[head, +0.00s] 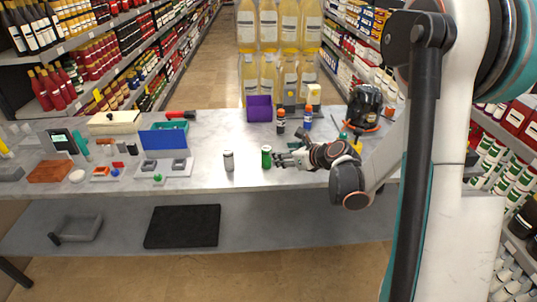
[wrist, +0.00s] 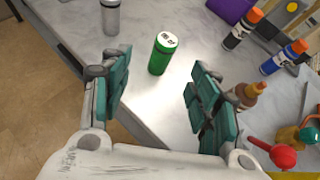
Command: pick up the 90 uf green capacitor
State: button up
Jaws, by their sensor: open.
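The green capacitor (head: 266,157) stands upright near the front edge of the table (head: 205,178) in the head view. In the wrist view the green capacitor (wrist: 163,54) has a white top with dark print, too small to read for certain. My gripper (head: 281,160) is just right of it in the head view. In the wrist view my gripper (wrist: 158,100) is open and empty, with its teal finger pads apart. The capacitor is ahead of the fingertips, roughly in line with the gap between them, and I see no contact.
A grey cylinder (head: 228,160) stands left of the green capacitor. Behind are a purple bin (head: 259,108), an orange-capped dark bottle (head: 281,122) and a blue bottle (head: 308,118). A red-ended tool (wrist: 285,156) lies right of my gripper. The table between the grey and green cylinders is clear.

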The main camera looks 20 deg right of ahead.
aim_at(266, 153)
jog(key=shift+m, duration=0.3)
jog(key=x, duration=0.3)
jog(key=b+x, duration=0.1)
jog(key=x, duration=0.2)
jog(key=d+b+x, duration=0.1)
jog(key=x, duration=0.1)
jog(key=shift+w+a+f, duration=0.15)
jog(key=shift+w+f, duration=0.2)
jog(key=shift+f, duration=0.15)
jog(key=b+x, duration=0.2)
jog(key=x, duration=0.3)
jog(key=shift+f, duration=0.15)
jog(key=c, duration=1.2)
